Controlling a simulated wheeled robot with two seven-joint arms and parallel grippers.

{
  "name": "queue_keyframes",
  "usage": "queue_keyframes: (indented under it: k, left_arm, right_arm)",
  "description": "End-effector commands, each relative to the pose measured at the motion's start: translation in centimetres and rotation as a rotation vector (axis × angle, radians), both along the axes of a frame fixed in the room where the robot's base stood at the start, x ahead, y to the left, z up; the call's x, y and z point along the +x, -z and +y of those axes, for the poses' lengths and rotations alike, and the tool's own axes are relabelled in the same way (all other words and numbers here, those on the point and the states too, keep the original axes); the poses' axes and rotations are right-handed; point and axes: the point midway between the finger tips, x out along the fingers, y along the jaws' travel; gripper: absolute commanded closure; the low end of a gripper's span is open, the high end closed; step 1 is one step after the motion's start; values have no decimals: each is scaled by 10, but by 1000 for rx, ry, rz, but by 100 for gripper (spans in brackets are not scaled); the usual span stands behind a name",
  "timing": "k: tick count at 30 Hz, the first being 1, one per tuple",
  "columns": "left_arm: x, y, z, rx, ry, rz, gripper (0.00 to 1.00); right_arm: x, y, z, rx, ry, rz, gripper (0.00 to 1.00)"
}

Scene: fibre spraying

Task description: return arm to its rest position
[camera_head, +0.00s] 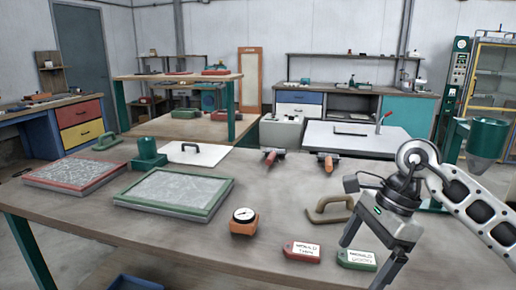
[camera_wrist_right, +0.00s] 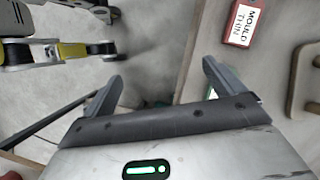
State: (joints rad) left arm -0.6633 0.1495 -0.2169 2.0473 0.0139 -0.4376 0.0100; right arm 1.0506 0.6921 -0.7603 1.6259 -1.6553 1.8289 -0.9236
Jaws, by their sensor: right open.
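My right gripper (camera_head: 362,262) is open and empty above the front right part of the table in the head view. Its two fingers are spread apart in the right wrist view (camera_wrist_right: 162,82). A green tag (camera_head: 357,259) lies on the table between the fingers in the head view, and the gripper hides part of it in the wrist view. A red tag marked "MOULD THIN" (camera_head: 301,251) lies left of the gripper; it also shows in the wrist view (camera_wrist_right: 243,23). My left gripper is not in view.
The table (camera_head: 160,240) holds a red-framed tray (camera_head: 75,172), a green-framed tray (camera_head: 174,192), an orange gauge (camera_head: 244,222) and a brown handle (camera_head: 331,208) close beside my right gripper. Two spray tools (camera_head: 272,156) lie at the back edge. The table's front middle is clear.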

Motion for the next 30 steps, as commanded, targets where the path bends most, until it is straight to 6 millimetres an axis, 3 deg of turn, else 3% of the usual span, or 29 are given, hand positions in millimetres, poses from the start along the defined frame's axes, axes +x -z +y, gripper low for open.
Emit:
queue_keyframes:
  k: [5, 9, 12, 15, 18, 20, 23, 25, 26, 30]
  left_arm:
    - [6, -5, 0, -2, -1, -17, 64]
    - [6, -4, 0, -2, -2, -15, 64]
    - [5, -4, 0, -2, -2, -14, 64]
    - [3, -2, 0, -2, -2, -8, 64]
    - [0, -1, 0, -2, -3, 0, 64]
    - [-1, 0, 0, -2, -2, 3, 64]
    - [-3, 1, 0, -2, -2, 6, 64]
    - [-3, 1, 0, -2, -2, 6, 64]
    - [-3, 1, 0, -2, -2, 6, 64]
    - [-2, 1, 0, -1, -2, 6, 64]
  right_arm:
    - [-18, 19, 52, 231, 27, 83, 6]
    - [-42, 26, 106, 508, 105, 222, 6]
    - [-61, 18, 148, 789, 239, 405, 6]
    - [-70, 0, 175, 1118, 473, 686, 6]
    - [-59, -9, 172, 1409, 789, 1018, 6]
    - [-48, -1, 158, 1553, 1008, 1232, 6]
    - [-36, 41, 122, 1732, 1423, 1603, 6]
    - [-40, 88, 95, 1804, 1738, 1860, 6]
    - [-45, 108, 85, -1691, -1734, -1817, 6]
    - [-89, 190, 55, -1195, -1590, -1536, 6]
